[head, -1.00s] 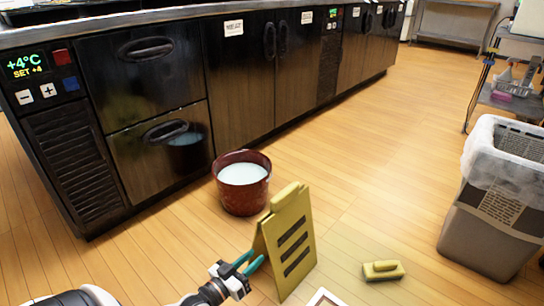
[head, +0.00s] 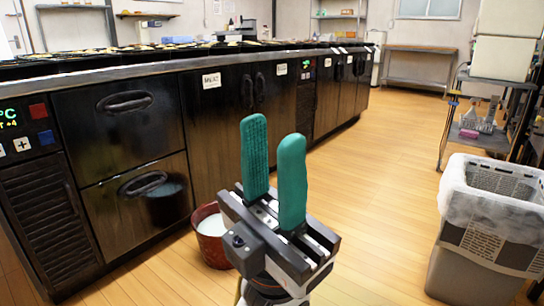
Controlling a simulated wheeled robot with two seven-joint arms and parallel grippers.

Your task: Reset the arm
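My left gripper (head: 272,190) is raised in the middle of the head view, close to the camera. Its two teal fingers point up and stand apart, with nothing between them. The gripper hides part of the floor and of the cabinet front behind it. My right gripper is not in view.
A dark red bucket (head: 211,240) with white liquid stands on the floor, partly behind my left gripper. A long black refrigerated counter (head: 215,135) runs along the left. A lined grey bin (head: 485,245) stands at the right, near a wheeled cart (head: 478,138). Open wooden floor (head: 385,150) lies between.

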